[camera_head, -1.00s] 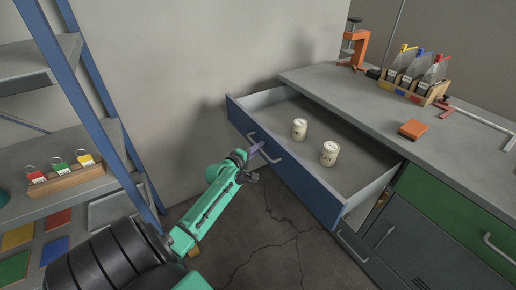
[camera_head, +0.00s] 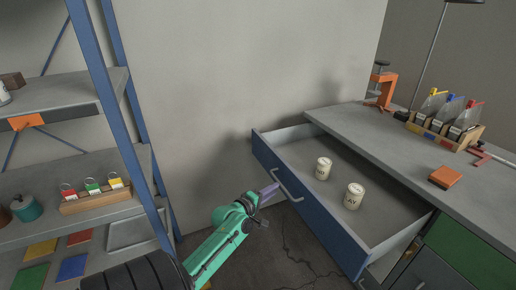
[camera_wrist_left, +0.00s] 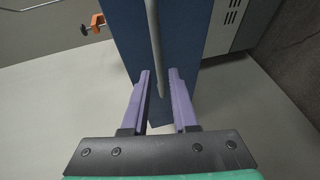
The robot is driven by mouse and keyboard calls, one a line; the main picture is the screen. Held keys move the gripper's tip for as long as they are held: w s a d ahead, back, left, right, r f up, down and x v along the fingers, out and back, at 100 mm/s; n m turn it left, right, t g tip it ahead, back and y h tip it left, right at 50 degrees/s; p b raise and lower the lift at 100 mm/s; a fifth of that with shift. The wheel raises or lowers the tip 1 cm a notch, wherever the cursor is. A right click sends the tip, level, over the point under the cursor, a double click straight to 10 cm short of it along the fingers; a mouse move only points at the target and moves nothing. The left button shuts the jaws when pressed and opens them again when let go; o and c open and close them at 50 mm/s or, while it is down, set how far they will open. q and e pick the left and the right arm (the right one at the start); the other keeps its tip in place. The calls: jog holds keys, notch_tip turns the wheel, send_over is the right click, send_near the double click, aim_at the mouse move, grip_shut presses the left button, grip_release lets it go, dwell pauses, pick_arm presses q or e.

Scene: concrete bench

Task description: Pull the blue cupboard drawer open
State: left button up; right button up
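The blue cupboard drawer (camera_head: 303,201) stands pulled out from the bench, and its inside shows. Its grey bar handle (camera_head: 287,186) is on the blue front. My left gripper (camera_head: 270,190) is just in front of the handle's left end. In the left wrist view the two purple fingers (camera_wrist_left: 162,96) are apart, with the handle bar (camera_wrist_left: 155,45) running up between and beyond them against the blue front (camera_wrist_left: 178,60). I cannot tell whether they touch it. Two cream canisters, one nearer the back (camera_head: 323,168) and one nearer the front (camera_head: 353,196), stand upright in the drawer. My right gripper is not in view.
The grey bench top (camera_head: 400,145) holds an orange clamp (camera_head: 381,88), a wooden rack (camera_head: 445,130) and an orange block (camera_head: 444,177). A blue-framed shelf (camera_head: 92,100) stands at the left. Cracked floor lies below the drawer.

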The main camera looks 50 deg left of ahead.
pick_arm(q)
jog(key=v, duration=0.9)
